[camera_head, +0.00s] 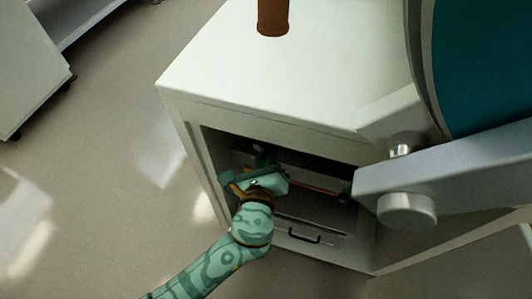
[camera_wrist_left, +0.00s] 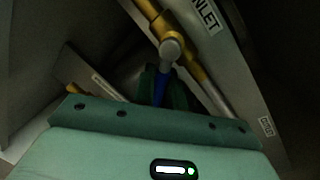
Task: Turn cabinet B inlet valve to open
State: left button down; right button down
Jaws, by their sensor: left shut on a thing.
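The inlet valve sits inside the open bay of a white cabinet. In the left wrist view, its brass body (camera_wrist_left: 174,24) is on a brass pipe running from upper left to lower right, with a grey round cap (camera_wrist_left: 171,48). Its blue handle (camera_wrist_left: 159,86) points down from the cap, at an angle to the pipe. My left gripper (camera_head: 263,157) reaches into the bay in the head view. In the left wrist view its dark green fingers (camera_wrist_left: 161,90) are shut around the blue handle and hide its end. My right gripper is not in view.
An INLET label (camera_wrist_left: 207,16) is beside the valve; a smaller label (camera_wrist_left: 266,127) is lower right. The cabinet (camera_head: 270,75) has a narrow, dark bay. A black drawer handle (camera_head: 304,237) is below it. A brown cylinder (camera_head: 273,18) stands on top.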

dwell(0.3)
pick_arm(q)
jog(key=c, duration=1.5)
grip_release()
